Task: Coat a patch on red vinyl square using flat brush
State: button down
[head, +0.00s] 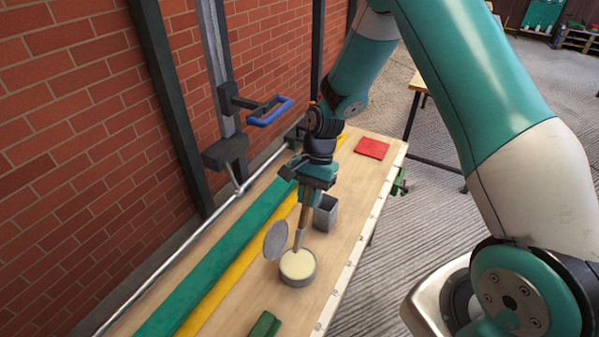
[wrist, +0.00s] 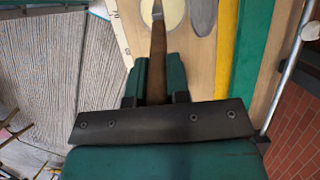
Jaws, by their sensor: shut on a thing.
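My gripper (head: 308,190) is shut on the wooden handle of the flat brush (head: 303,222), which points down over the table. In the wrist view the brush (wrist: 157,55) sits between the two green fingers (wrist: 158,80). The brush's lower end is at the open round tin (head: 298,278) of cream-coloured adhesive; I cannot tell if the bristles touch it. The tin's contents also show in the wrist view (wrist: 175,12). The red vinyl square (head: 372,148) lies flat near the far right end of the table, away from my gripper.
A grey square cup (head: 325,213) stands right of the brush. Green (head: 215,250) and yellow (head: 240,262) strips run along the wall side. A green block (head: 264,325) lies in front. Table around the red square is clear.

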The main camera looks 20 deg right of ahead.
aim_at(309, 211)
jog(key=shift+f+b, duration=2.35)
jog(key=shift+f, duration=0.35)
jog(key=shift+f+b, duration=0.3)
jog(key=shift+f, duration=0.55)
jog(key=shift+r+p, duration=2.8)
jog(key=shift+r, duration=0.75)
